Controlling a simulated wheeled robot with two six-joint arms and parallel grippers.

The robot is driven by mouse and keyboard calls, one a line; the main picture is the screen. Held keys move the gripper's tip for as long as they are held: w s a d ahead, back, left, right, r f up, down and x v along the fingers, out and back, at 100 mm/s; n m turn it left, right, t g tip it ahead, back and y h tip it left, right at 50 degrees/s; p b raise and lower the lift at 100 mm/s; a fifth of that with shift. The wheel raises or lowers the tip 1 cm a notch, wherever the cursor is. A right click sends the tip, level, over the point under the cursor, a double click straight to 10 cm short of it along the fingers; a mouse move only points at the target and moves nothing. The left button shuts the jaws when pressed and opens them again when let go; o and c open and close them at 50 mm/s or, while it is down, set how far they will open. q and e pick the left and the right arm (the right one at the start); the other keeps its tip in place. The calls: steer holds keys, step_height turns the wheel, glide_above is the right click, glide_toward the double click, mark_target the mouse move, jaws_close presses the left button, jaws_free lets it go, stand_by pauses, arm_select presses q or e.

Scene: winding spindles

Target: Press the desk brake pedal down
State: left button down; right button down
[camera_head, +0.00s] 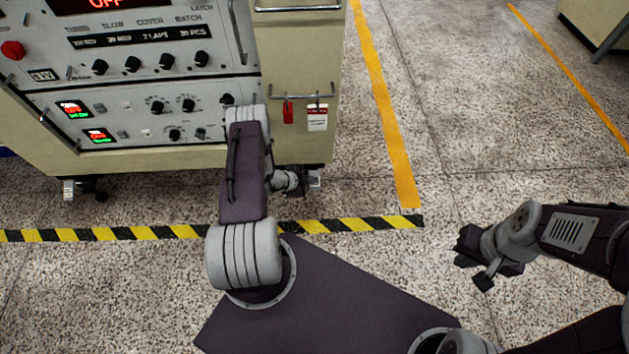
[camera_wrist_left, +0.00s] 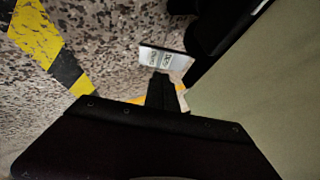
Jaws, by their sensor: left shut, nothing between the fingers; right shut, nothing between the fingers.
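I cannot clearly make out the brake pedal in the head view; my left arm covers the floor by the cabinet's lower right corner. My right gripper (camera_head: 468,256) is shut and empty over open floor at the right.
The cream cabinet (camera_head: 200,160) with its grey control panel (camera_head: 215,70) stands at the upper left. A red tag (camera_head: 288,112) and a white tag (camera_head: 317,119) hang on its side. Striped tape (camera_head: 130,233) crosses the floor. The floor right of the cabinet is clear.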

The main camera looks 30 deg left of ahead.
mark_target(312, 188)
arm_select(q)
steer(key=shift+r+p, duration=0.6)
steer(key=shift+r, duration=0.3)
step_height(312, 188, up, 5)
steer(key=p, duration=0.4)
steer(key=shift+p, duration=0.3)
